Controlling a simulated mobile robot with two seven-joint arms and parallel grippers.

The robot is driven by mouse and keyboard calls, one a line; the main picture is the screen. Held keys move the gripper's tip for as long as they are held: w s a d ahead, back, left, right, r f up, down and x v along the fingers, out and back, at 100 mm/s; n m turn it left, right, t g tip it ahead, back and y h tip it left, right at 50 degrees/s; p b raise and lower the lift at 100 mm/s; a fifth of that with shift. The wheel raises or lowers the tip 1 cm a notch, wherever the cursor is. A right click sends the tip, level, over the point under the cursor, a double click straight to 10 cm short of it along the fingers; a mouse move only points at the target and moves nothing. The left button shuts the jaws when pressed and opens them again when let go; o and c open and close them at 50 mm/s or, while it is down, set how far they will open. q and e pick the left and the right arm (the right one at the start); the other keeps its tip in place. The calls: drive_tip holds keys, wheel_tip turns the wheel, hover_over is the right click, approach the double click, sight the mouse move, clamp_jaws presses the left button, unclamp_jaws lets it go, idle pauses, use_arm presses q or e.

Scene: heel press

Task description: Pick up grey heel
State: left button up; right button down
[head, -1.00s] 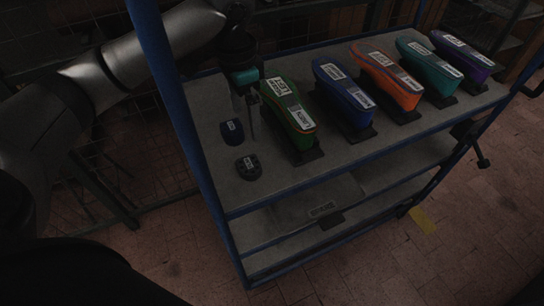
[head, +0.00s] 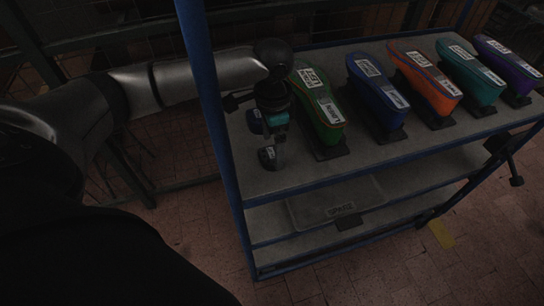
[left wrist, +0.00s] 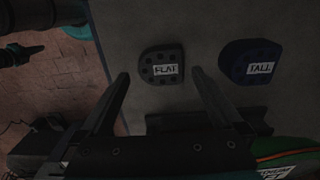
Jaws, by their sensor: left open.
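The grey heel (left wrist: 162,65), a small rounded block with a white "FLAT" label, lies on the cart's top shelf. In the head view it shows in part (head: 267,156) near the shelf's front left corner, partly covered by my gripper. My left gripper (left wrist: 160,78) is open and empty, pointing down. In the left wrist view its fingertips appear on either side of the grey heel; contact cannot be told. A dark blue heel (left wrist: 249,62) labelled "TALL" lies beside it and is mostly hidden behind the gripper in the head view. My right gripper is not in view.
A green shoe (head: 322,110) stands just right of my left gripper. Blue (head: 378,95), orange (head: 427,78), teal and purple shoes follow in a row. A blue cart post (head: 213,110) stands left of the gripper. A tray (head: 310,209) is on the lower shelf.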

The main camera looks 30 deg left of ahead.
sight(272, 158)
use_arm(q)
drive_tip(key=shift+f, duration=1.35)
drive_tip(key=c, duration=1.2)
drive_tip(key=shift+r, duration=0.1)
drive_tip(key=shift+c, duration=0.2)
